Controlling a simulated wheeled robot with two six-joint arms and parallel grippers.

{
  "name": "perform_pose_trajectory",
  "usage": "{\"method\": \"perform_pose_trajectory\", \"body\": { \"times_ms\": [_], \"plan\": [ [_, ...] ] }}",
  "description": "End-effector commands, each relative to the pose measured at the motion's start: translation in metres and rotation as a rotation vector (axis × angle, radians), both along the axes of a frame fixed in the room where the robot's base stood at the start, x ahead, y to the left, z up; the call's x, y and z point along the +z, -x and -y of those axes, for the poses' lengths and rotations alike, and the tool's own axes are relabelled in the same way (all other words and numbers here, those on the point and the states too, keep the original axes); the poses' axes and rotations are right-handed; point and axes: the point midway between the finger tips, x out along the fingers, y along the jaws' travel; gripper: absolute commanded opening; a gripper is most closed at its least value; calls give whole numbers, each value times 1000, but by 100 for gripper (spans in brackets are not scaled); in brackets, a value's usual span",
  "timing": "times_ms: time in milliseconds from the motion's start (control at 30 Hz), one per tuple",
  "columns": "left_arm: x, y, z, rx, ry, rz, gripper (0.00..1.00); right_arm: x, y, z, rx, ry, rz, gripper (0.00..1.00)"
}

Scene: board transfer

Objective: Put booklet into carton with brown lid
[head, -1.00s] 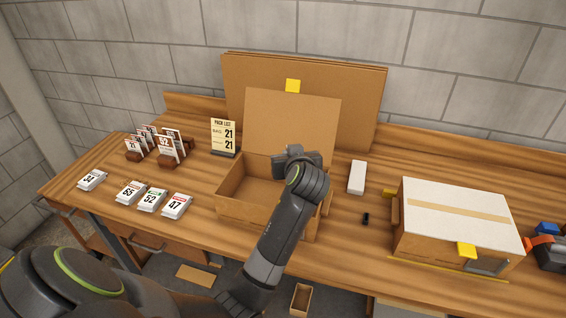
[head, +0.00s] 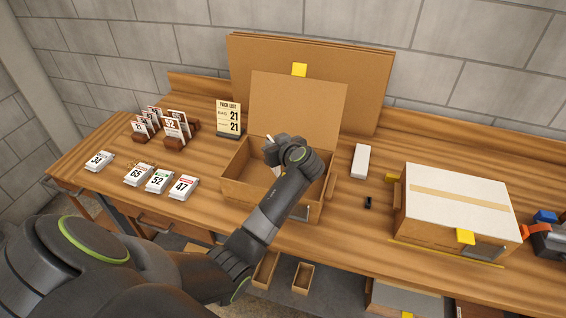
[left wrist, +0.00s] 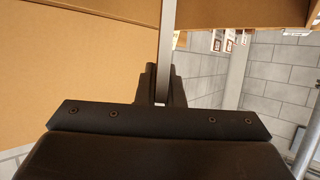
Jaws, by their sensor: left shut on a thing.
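The carton with the brown lid (head: 238,184) stands open in the middle of the bench, its brown lid (head: 297,105) raised at the back. My left gripper (left wrist: 160,85) is shut on the booklet, which shows edge-on as a thin pale strip (left wrist: 168,45) in the left wrist view. In the head view my left wrist is over the carton's opening and hides the fingertips. A white sliver of the booklet (head: 275,170) shows left of the wrist, over the opening. I cannot tell how deep it sits. My right gripper is out of view.
A closed carton with a white lid (head: 455,190) stands at the right. A white block (head: 361,160) and a small black item (head: 368,202) lie between the cartons. Numbered card stacks (head: 158,181) lie at the left. A pick list sign (head: 229,118) stands behind.

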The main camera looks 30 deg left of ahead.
Motion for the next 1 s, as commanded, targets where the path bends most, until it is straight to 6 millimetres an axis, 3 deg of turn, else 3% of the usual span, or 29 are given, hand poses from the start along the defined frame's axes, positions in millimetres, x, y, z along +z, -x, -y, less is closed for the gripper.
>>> {"method": "perform_pose_trajectory", "body": {
  "times_ms": [100,400,433,600,1000],
  "plan": [
    [-13,0,0,-1,0,0,0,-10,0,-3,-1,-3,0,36],
    [-14,0,0,-1,-1,1,0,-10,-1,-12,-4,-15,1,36],
    [-14,0,0,-1,-1,1,10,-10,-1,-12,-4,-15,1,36],
    [-13,0,0,-1,-1,1,32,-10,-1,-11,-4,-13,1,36],
    [-12,-1,0,-2,0,1,33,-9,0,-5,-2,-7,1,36]
  ]
}}
